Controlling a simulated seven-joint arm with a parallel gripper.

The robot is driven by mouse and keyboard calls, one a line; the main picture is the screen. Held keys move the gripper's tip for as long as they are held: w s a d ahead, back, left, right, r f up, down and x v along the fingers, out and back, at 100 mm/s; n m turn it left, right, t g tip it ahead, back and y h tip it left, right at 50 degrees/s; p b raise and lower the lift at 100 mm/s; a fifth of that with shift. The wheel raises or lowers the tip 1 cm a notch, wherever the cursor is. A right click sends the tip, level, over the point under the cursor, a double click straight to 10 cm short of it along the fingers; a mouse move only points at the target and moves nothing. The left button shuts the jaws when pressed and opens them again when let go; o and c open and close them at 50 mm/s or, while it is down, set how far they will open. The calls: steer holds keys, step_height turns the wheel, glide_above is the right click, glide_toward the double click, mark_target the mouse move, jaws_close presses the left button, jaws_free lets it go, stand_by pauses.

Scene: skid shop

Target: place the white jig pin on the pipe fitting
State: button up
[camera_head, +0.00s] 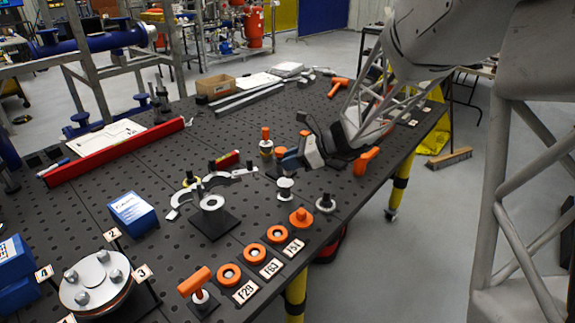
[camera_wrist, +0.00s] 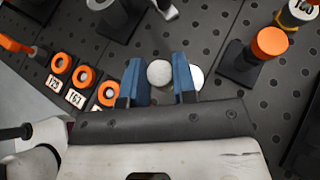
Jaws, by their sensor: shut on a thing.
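My gripper (camera_head: 285,162) is over the middle right of the perforated table, with its blue fingers pointing down and left. In the wrist view the blue fingertips (camera_wrist: 160,82) are closed on the white jig pin (camera_wrist: 160,73), showing as a round white end. The pin cannot be made out in the head view. A pale flanged spool (camera_head: 285,188), which looks like the pipe fitting, stands upright on the table just below the gripper. In the wrist view a white edge (camera_wrist: 197,77), probably the spool, shows partly hidden behind the right finger. The pin looks apart from it.
An orange-capped black block (camera_wrist: 270,42) stands close by the gripper. A grey ring on a black plate (camera_head: 228,222) and curved grey bracket stand to the left.

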steer(key=shift+w+a+f, duration=0.1)
steer(key=shift+w+a, duration=0.05)
steer(key=shift+w, duration=0.5)
steer(key=shift+w+a, duration=0.1)
steer(key=shift+w, duration=0.5)
steer(key=shift+w, duration=0.1)
steer(key=shift+w+f, duration=0.35)
steer(key=shift+f, duration=1.45)
steer(key=shift+f, duration=0.15)
steer(key=o, duration=0.9)
steer(key=shift+o, duration=0.2)
